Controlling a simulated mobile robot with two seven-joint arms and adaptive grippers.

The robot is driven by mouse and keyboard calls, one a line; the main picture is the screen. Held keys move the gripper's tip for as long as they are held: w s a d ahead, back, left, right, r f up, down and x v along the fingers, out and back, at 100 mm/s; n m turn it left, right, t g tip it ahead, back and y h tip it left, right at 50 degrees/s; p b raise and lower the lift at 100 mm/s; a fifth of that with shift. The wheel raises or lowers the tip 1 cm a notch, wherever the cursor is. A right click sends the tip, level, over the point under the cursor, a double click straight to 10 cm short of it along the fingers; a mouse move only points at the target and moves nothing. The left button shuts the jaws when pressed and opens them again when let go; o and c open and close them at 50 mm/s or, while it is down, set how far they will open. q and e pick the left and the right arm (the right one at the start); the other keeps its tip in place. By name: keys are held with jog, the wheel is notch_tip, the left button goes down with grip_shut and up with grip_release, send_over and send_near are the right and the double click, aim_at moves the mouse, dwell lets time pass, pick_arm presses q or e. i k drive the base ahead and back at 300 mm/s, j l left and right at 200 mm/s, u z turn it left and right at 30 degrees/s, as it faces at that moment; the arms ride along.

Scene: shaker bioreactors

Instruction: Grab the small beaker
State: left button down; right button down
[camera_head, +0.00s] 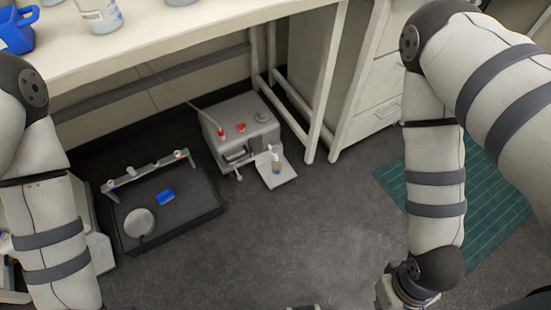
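A clear beaker-like vessel (100,15) with blue markings stands upright on the white bench (190,32) at the upper left, its top cut off by the picture edge. Only the bottoms of two other vessels show at the top edge, one on each side of it. I cannot tell which of these is the small beaker. My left arm comes down the left side and its gripper is out of the picture. My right arm comes down the right side to a wrist at the bottom edge, with its fingers out of sight. Both arms are apart from the vessels.
A blue container (15,33) stands at the bench's left end. On the floor below are a dark shaker tray (190,213) and a grey device (240,125) with a small bottle (276,166) on its plate. Drawers (380,80) and a green mat (495,205) are right.

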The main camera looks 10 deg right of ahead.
aim_at(277, 166)
jog(key=i+j+z, duration=0.1)
jog(key=z, duration=0.25)
jog(key=i+j+z, duration=0.15)
jog(key=z, duration=0.2)
jog(key=i+j+z, duration=0.1)
jog(key=z, duration=0.3)
